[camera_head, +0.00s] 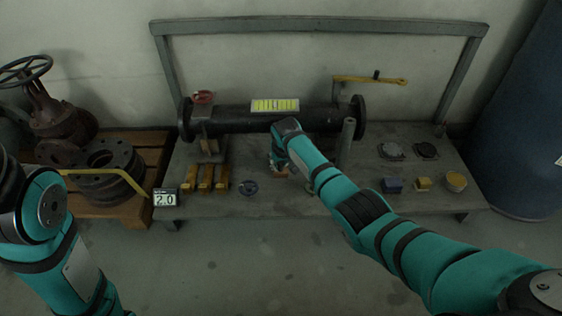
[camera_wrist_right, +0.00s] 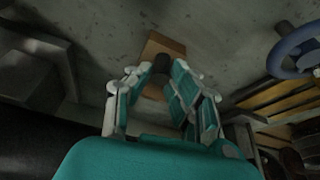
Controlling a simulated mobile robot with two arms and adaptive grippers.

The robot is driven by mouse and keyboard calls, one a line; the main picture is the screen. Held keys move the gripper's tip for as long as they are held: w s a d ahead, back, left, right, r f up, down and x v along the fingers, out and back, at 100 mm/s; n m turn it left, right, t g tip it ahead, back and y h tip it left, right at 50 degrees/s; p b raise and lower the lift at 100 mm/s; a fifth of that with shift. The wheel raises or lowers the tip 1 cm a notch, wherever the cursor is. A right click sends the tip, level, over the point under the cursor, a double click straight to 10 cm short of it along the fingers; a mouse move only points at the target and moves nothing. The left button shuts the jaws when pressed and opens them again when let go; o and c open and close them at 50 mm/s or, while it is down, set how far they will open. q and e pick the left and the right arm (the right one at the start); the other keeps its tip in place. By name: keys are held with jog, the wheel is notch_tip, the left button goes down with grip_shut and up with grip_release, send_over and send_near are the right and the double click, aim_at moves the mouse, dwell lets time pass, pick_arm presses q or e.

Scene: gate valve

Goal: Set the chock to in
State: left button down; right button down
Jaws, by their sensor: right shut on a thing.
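The chock appears to be a brown wooden block (camera_wrist_right: 165,45) with a dark knob, on the grey bench top in the right wrist view. Only a small brown part of it shows in the head view (camera_head: 281,174), below my right gripper (camera_head: 275,163). In the wrist view the right gripper's fingers (camera_wrist_right: 164,72) are closed on the dark knob. The fingers hide part of the block. A dark flanged pipe (camera_head: 228,119) lies behind it along the bench, on supports. My left arm enters at the left, but its gripper does not show.
Small blue and yellow items (camera_head: 392,185) lie to the right. A grey post (camera_head: 346,138) stands near my right arm.

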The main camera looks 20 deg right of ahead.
jog(key=shift+w+d+r, duration=0.1)
jog(key=shift+w+r, duration=0.1)
jog(key=c, duration=1.2)
grip_release()
jog(key=shift+f, duration=0.15)
jog(key=v, duration=1.2)
